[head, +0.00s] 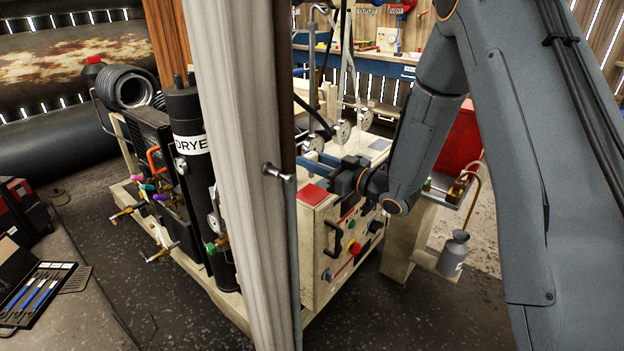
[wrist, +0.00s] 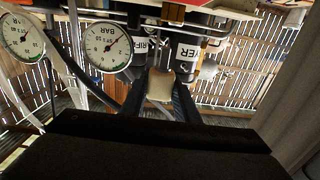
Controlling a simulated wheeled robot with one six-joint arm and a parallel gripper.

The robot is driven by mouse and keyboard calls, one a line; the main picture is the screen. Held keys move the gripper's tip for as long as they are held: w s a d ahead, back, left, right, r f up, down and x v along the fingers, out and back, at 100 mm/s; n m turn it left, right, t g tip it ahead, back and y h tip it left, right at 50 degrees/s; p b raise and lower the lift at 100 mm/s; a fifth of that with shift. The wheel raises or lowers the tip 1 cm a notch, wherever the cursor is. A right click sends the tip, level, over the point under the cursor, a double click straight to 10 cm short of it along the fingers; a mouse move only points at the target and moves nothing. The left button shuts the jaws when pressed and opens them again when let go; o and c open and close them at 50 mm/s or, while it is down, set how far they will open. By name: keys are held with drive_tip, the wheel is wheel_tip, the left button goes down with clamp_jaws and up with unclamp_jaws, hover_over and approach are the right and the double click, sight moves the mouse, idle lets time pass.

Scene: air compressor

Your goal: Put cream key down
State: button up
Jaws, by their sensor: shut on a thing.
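The cream key (wrist: 160,85) shows in the wrist view as a small cream block between the two dark fingers of my gripper (wrist: 163,92). The fingers are shut on it. I cannot make out the key in the head view. The rest of the key's shape is hidden by the fingers and gripper body.
A red pad (head: 312,194) lies on the cabinet top near its front corner. Pressure gauges (head: 343,133) stand behind my gripper; two dials (wrist: 108,47) are close in the wrist view. A pale curtain-like post (head: 240,180) blocks the left side. The black dryer cylinder (head: 190,150) stands beyond it.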

sight(312, 177)
drive_tip(key=shift+f+p, duration=0.3)
drive_tip(key=shift+f, duration=2.35)
drive_tip(key=shift+f, duration=0.15)
drive_tip(key=o, duration=1.1)
drive_tip(key=shift+c, duration=0.2)
